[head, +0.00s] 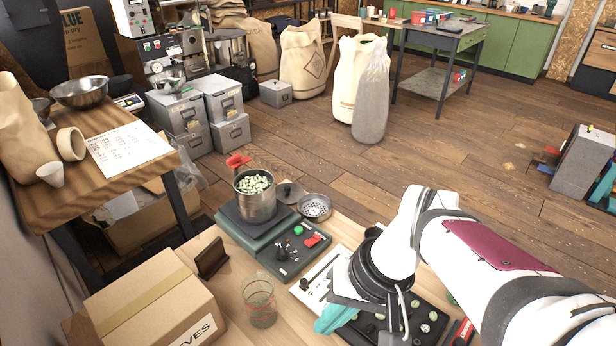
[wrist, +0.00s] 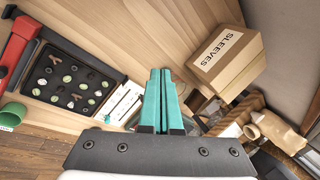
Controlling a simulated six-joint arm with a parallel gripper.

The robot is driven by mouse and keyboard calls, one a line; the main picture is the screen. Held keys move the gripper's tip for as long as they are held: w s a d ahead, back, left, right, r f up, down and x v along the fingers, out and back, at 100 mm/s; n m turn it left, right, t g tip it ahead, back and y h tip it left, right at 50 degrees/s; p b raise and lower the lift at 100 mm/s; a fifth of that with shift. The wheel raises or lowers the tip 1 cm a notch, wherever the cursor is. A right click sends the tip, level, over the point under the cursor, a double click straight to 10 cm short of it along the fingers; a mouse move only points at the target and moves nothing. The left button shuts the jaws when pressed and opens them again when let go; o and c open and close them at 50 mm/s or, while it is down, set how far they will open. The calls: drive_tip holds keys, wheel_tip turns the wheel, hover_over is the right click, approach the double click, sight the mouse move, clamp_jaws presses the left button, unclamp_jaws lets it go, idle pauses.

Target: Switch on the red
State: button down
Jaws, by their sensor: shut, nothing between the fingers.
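A red rocker switch (head: 312,240) sits on a dark control panel (head: 278,268), beside a green button (head: 298,230) and a black knob (head: 282,254). Whether the switch is on or off is too small to tell. The panel joins a hot-plate base with a steel pot (head: 256,205) of pale green beans on top. My gripper (head: 330,322) has teal fingers, low in front of the panel and apart from the switch. In the wrist view its fingers (wrist: 161,95) are together and empty. I cannot make out the red switch in the wrist view.
A white panel (head: 313,283) with a slider lies between the dark panel and my gripper. A glass beaker (head: 260,302) and a SLEEVES carton (head: 155,305) stand to the left. A black sample tray (wrist: 72,80) lies near my wrist. A perforated metal dish (head: 315,207) sits behind.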

drive_tip(key=w+d+f+n+t+y, duration=0.1)
drive_tip(key=w+d+f+n, duration=0.1)
drive_tip(key=w, duration=0.7)
drive_tip(key=w+d+f+n+t+y, duration=0.1)
drive_tip(key=w+d+f+n+t, duration=0.1)
drive_tip(key=w, duration=0.8)
drive_tip(key=w+d+f+n+t+y, duration=0.1)
drive_tip(key=w+f+n, duration=0.3)
drive_tip(key=w, duration=0.5)
drive_tip(key=shift+w+d+f+n+t, duration=0.15)
drive_tip(key=shift+w+d+n+t, duration=0.15)
drive_tip(key=shift+d+n, duration=0.45)
drive_tip(key=shift+s, duration=0.1)
hover_over(313, 241)
drive_tip(key=s, duration=0.2)
drive_tip(key=f, duration=0.7)
drive_tip(key=shift+w+d, duration=0.2)
drive_tip(key=shift+d, duration=0.2)
wheel_tip(313, 241, down, 3)
drive_tip(key=shift+s+a+r, duration=0.1)
drive_tip(key=shift+s+r, duration=0.05)
drive_tip(key=shift+s+a+f, duration=0.1)
drive_tip(key=shift+f, duration=0.5)
